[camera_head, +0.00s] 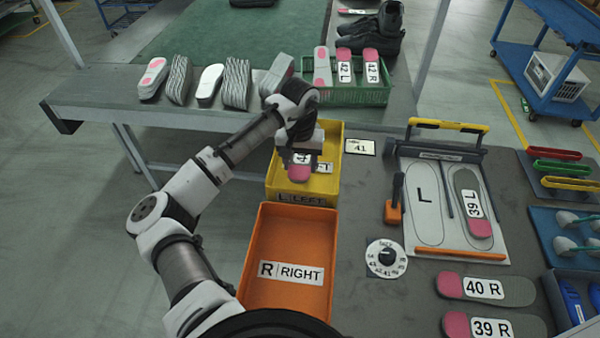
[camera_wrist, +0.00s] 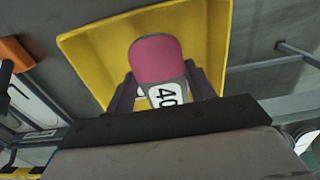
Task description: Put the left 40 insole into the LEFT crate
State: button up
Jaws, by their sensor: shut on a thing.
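My gripper (camera_head: 303,150) is shut on an insole with a pink end (camera_head: 299,172) and hangs over the yellow LEFT crate (camera_head: 272,188). In the wrist view the insole (camera_wrist: 158,62) shows a white label reading 40; the rest of the label is hidden by my gripper (camera_wrist: 166,97). The yellow crate (camera_wrist: 80,50) lies beyond the insole in that view. In the head view the arm and gripper cover part of the crate's inside and most of the insole. I cannot tell whether the insole touches the crate's floor.
The orange RIGHT crate (camera_head: 245,262) stands in front of the yellow one. The 40 R insole (camera_head: 486,289) and 39 R insole (camera_head: 493,327) lie at the front right. The 39 L insole (camera_head: 473,204) rests on a white board (camera_head: 407,245). A green crate (camera_head: 345,96) stands behind.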

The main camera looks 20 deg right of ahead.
jog(key=shift+f+p, duration=0.4)
jog(key=shift+f, duration=2.4)
jog(key=shift+f, duration=0.1)
jog(key=o, duration=1)
notch_tip(320, 180, up, 12)
jog(key=b, duration=0.2)
jog(key=shift+b, duration=0.4)
jog(key=shift+w+r, duration=0.1)
jog(key=shift+r, duration=0.1)
